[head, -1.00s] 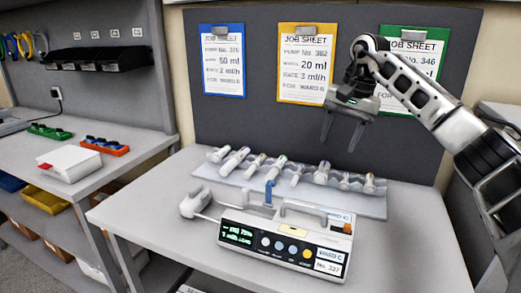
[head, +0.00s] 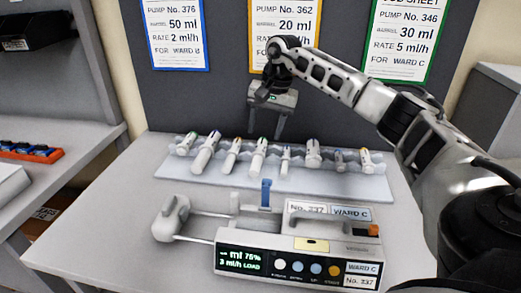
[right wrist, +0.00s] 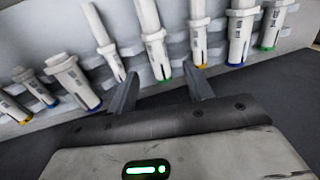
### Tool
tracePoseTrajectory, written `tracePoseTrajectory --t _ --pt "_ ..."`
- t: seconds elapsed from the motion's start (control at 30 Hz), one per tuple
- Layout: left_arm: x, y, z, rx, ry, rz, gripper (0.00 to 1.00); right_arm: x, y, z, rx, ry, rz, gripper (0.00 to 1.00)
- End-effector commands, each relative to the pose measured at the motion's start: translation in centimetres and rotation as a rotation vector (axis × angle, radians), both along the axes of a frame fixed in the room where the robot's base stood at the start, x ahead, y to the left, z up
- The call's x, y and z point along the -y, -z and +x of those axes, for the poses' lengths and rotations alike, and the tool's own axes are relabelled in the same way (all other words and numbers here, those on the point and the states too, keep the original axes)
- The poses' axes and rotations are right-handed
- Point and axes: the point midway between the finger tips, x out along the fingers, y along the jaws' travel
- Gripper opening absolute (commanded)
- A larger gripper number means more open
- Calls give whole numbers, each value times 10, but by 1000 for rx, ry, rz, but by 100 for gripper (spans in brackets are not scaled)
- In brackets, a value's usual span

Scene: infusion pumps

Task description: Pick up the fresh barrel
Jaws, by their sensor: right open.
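Several syringe barrels with coloured end rings lie side by side in a clear ridged rack (head: 330,187). They include a large barrel (head: 206,153) towards the left, a barrel (head: 258,156) near the middle and a stout barrel (head: 313,152) right of it. I cannot tell which is the fresh one. My right gripper (head: 267,134) is open and empty, above the back of the row's middle. My left gripper is not in view.
A white pump (head: 300,243) stands in front of the rack, its screen reading LOAD and its cradle (head: 208,218) empty. Three job sheets hang on the grey board (head: 212,95) behind. The table (head: 105,225) is clear at the left. A side bench (head: 75,120) stands further left.

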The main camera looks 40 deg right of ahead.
Motion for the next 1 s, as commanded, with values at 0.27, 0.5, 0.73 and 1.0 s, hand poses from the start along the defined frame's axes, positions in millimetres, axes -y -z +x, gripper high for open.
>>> tracePoseTrajectory --t 0.27,0.5,0.73,1.0 --pt "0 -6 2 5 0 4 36 -1 26 2 -4 0 1 51" --pt "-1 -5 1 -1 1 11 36 -4 55 7 -2 0 1 51" --pt "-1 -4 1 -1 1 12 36 -4 57 7 0 0 0 51" --pt "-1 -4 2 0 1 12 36 -3 57 7 0 0 0 12"
